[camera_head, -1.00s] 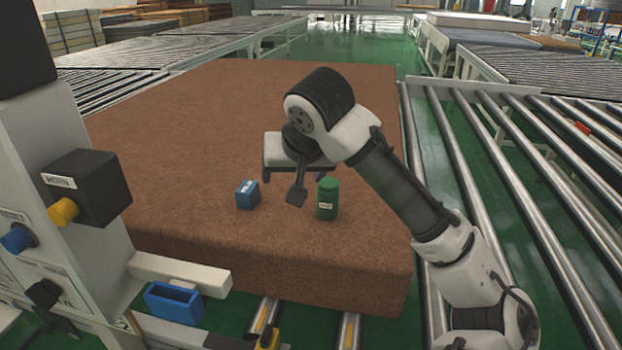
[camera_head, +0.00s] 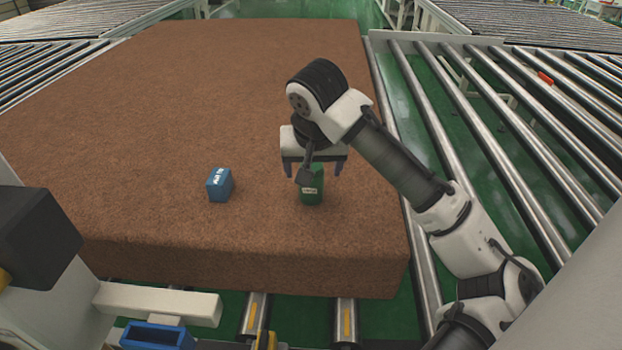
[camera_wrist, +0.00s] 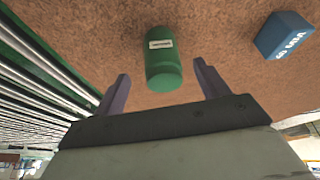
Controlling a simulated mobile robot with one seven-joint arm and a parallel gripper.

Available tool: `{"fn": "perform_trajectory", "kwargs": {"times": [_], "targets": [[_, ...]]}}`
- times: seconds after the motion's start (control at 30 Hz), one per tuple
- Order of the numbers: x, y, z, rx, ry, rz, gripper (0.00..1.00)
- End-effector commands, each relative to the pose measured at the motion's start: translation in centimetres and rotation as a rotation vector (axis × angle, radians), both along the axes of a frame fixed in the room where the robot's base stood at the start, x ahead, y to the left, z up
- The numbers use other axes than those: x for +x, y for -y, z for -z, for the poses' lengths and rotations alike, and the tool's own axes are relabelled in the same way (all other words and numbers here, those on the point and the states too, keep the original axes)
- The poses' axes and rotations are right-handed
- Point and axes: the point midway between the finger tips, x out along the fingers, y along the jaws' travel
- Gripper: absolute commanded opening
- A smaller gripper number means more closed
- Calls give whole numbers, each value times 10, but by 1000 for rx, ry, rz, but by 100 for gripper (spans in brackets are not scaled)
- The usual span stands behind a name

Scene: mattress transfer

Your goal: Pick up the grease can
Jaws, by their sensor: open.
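The green grease can (camera_head: 312,191) stands on the brown mattress (camera_head: 150,130) near its front right. In the wrist view the can (camera_wrist: 163,66) appears ahead of and between the two fingers, with a white label on its side. My gripper (camera_head: 311,170) is open above and around the upper part of the can in the head view, which it partly hides. The wrist view shows my gripper (camera_wrist: 160,82) with its fingers spread and no visible contact with the can.
A blue box (camera_head: 219,184) stands on the mattress left of the can; it also shows in the wrist view (camera_wrist: 284,36). A roller conveyor (camera_head: 500,130) lies to the right. A blue open bin (camera_head: 158,336) is at the front left. The mattress behind is clear.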

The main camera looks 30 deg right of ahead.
Motion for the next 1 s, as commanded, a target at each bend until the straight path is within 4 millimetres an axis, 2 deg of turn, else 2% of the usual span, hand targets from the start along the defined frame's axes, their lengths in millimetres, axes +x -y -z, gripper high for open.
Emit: {"fn": "perform_trajectory", "kwargs": {"times": [0.27, 0.5, 0.8, 1.0], "targets": [[9, 5, 17, 0, -1, 1, 74], [22, 11, 46, 0, -1, 1, 74], [24, 12, 53, -1, 1, 0, 74], [24, 11, 53, -1, 1, 0, 49]]}}
